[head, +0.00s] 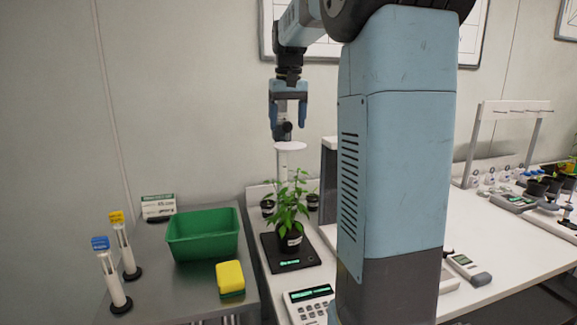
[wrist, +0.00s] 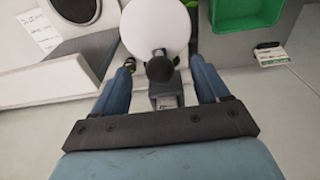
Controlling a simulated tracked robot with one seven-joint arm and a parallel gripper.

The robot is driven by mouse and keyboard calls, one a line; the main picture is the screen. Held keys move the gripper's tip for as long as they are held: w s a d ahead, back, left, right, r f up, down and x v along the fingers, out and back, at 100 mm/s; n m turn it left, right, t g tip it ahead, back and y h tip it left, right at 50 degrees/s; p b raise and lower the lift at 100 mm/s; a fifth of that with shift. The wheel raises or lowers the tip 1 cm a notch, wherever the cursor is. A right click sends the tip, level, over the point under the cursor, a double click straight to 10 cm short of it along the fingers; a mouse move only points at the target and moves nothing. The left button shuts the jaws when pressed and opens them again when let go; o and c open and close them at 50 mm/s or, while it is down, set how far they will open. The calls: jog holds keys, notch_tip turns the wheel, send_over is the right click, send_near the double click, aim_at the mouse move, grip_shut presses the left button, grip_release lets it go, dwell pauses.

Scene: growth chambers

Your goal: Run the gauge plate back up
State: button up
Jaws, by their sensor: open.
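The gauge plate is a flat white disc (head: 290,146) on a pale upright, held above a potted green plant (head: 289,204). It also shows at the top of the wrist view (wrist: 155,25). A dark round knob (head: 287,129) is just above the plate, by the upright; in the wrist view the knob (wrist: 160,69) appears between the fingers. My gripper (head: 288,118) points down, open and empty, with its fingers either side of the upright's line. It also shows in the wrist view (wrist: 163,76). I cannot tell whether either finger touches the knob.
The plant stands on a black pad (head: 296,266) with a lit display. A green bin (head: 203,237), a yellow sponge (head: 230,277) and two capped stands are on the grey table at left. A keypad device (head: 310,304) is in front. My arm hides part of the white bench.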

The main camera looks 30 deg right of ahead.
aim_at(288, 122)
jog(key=shift+s+a+r, duration=0.1)
jog(key=shift+s+r, duration=0.05)
jog(key=shift+r, duration=1.3)
jog(key=shift+s+r, duration=0.15)
jog(key=shift+r, duration=1.3)
